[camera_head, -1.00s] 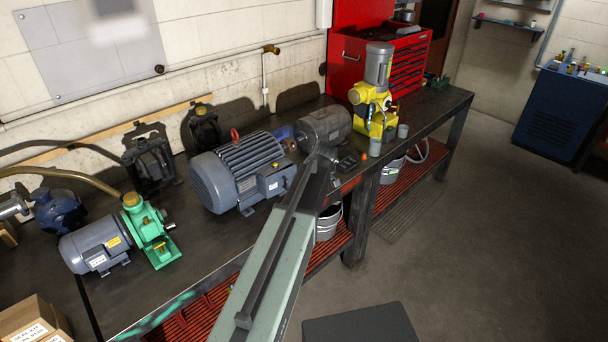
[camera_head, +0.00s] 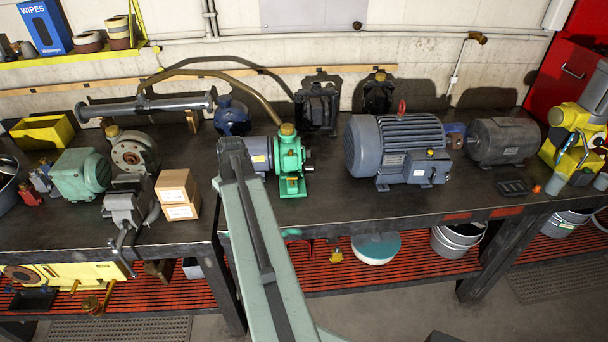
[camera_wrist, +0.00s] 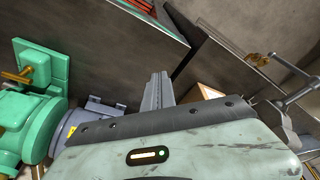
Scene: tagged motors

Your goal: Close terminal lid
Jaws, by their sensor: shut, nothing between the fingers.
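A large blue-grey motor (camera_head: 392,150) stands on the bench right of centre, with a terminal box (camera_head: 428,166) on its front side. A dark grey motor (camera_head: 505,141) stands to its right, with a small dark flat part (camera_head: 513,188) in front of it. A smaller blue-grey motor (camera_head: 258,155) is joined to a green pump (camera_head: 290,165). No open terminal lid can be made out. My gripper (camera_head: 231,145) appears over the bench, left of the smaller motor. In the wrist view my gripper (camera_wrist: 158,85) is shut and empty, with the bench beyond.
Cardboard boxes (camera_head: 177,195), a vise (camera_head: 128,203) and a green motor (camera_head: 82,174) stand on the left of the bench. A yellow pump (camera_head: 578,135) is at the far right. Bare bench top (camera_head: 340,207) shows in front of the large motor.

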